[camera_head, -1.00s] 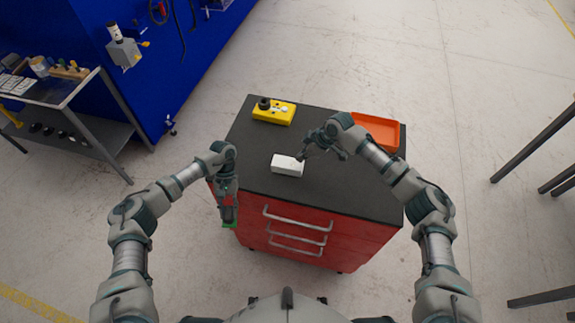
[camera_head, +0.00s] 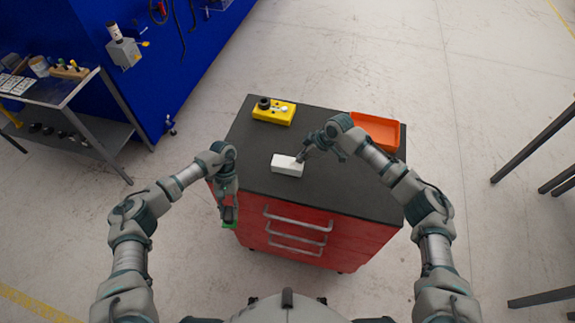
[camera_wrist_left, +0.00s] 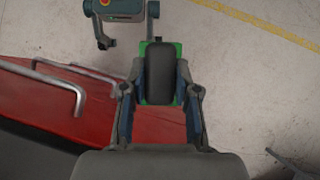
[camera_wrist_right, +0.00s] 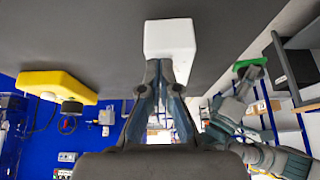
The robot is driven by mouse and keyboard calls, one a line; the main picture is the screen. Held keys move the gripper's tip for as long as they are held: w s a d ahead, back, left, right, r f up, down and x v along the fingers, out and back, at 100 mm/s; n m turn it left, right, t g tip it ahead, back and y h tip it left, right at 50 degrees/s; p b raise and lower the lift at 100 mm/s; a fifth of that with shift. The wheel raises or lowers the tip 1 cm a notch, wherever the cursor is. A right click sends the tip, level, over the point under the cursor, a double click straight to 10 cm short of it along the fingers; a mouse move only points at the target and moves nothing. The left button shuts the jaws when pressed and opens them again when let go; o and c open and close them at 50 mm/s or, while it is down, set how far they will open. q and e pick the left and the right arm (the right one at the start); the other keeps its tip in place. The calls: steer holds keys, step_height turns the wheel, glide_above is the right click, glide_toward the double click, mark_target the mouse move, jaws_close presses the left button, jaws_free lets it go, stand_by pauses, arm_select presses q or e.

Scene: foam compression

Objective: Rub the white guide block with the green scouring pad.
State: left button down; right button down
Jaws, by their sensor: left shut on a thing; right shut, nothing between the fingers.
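The white guide block (camera_head: 287,165) lies on the dark top of the red cabinet. It also shows in the right wrist view (camera_wrist_right: 170,42). My right gripper (camera_head: 302,157) is shut and empty, its fingertips at the block's right end; I cannot tell whether they touch it. My left gripper (camera_head: 229,213) is shut on the green scouring pad (camera_head: 231,225), which has a dark block on it (camera_wrist_left: 160,72). The pad hangs off the cabinet's front left edge, apart from the white block. Its green face is mostly hidden in the left wrist view.
A yellow box with a black knob (camera_head: 274,112) stands at the back left of the cabinet top (camera_head: 250,150). An orange tray (camera_head: 377,130) lies at the back right, behind my right arm. The front right of the top is clear. Drawer handles (camera_head: 297,225) stick out below the front edge.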

arm_select(q)
steer(key=shift+r, duration=0.1)
